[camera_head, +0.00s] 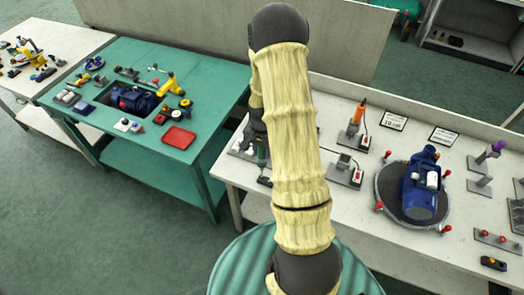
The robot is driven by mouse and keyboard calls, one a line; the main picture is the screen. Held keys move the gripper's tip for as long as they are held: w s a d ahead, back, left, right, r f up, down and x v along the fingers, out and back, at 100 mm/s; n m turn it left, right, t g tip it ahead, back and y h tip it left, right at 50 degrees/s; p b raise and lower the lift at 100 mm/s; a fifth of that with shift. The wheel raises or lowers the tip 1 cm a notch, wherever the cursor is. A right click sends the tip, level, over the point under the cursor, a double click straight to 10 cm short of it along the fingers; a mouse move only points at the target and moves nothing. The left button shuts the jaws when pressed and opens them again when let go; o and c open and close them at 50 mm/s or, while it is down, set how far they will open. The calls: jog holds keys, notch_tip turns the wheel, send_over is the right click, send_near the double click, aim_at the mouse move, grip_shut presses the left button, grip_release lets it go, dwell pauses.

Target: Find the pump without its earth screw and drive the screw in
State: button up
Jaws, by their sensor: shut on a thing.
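A blue pump (421,190) lies on a round grey turntable (381,200) on the white bench at right. Another dark blue pump (133,99) sits in a recess of the green bench at left. I cannot make out an earth screw on either pump at this size. My gripper (260,138) is at the left end of the white bench, mostly hidden behind my arm. It is shut on a green-handled tool (262,154), which stands upright over a small stand. An orange-handled tool (358,113) stands upright in a holder to the right.
The white bench (365,215) also bears a purple-topped tool (497,146), small stands, red knobs around the turntable and two label plates (393,120). The green bench (206,87) holds yellow clamps and a red tray (179,137). A gap separates the two benches.

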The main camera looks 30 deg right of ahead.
notch_tip(320, 180, up, 4)
jog(key=shift+f+p, duration=0.25)
jog(key=shift+p, duration=0.9)
